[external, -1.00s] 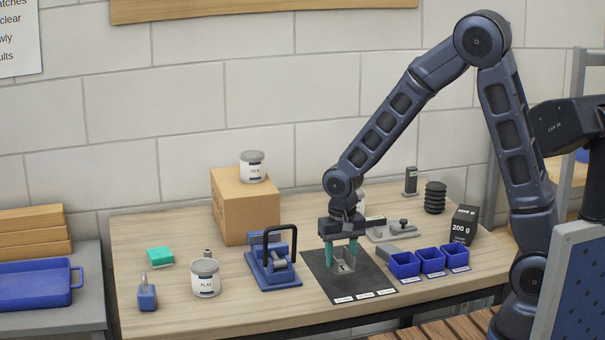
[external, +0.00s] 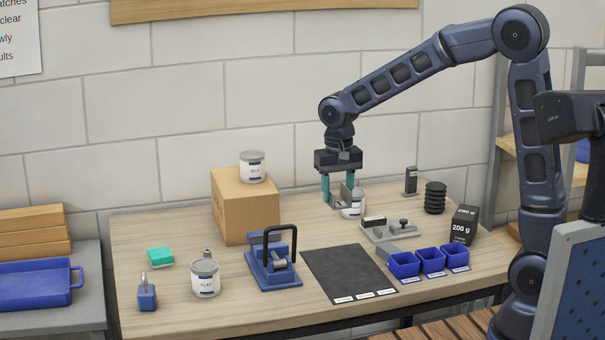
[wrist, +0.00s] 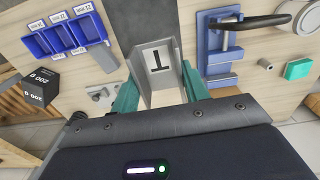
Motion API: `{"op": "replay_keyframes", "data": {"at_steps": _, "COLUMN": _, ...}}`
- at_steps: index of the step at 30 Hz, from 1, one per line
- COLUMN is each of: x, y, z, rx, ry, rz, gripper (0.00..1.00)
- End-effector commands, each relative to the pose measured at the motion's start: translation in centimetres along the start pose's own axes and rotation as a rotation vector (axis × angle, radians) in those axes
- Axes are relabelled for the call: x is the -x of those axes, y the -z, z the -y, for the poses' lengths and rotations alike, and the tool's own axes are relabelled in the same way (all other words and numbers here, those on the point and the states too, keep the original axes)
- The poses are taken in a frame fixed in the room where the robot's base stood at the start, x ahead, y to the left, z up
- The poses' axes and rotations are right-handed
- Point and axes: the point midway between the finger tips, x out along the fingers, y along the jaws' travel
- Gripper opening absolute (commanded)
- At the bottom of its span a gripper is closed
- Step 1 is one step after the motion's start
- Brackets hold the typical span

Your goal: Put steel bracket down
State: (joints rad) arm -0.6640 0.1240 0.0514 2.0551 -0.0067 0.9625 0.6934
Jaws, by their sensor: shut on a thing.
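The steel bracket (external: 345,195) is a grey metal piece held between the teal fingers of my gripper (external: 338,199).
A cardboard box (external: 247,205) with a can on top stands to the left. A blue clamp-like fixture (external: 272,262) sits left of the mat. Blue bins (external: 431,262), a grey plate with small parts (external: 390,232) and a 200 g block (external: 464,226) are to the right.

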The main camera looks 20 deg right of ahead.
Motion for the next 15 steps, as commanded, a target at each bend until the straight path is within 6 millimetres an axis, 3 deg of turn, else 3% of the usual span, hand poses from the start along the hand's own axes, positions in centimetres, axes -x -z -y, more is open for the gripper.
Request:
{"op": "replay_keyframes", "data": {"at_steps": 1, "x": 0.1, "y": 2.2, "z": -0.4, "rx": -0.008, "ry": 0.001, "rz": 0.0, "gripper": 0.12}}
{"op": "replay_keyframes", "data": {"at_steps": 8, "x": 0.8, "y": 11.5, "z": -3.3, "rx": -0.012, "ry": 0.002, "rz": 0.0, "gripper": 0.12}}
{"op": "replay_keyframes", "data": {"at_steps": 15, "x": 1.0, "y": 20.7, "z": -8.3, "rx": -0.016, "ry": 0.003, "rz": 0.0, "gripper": 0.12}}
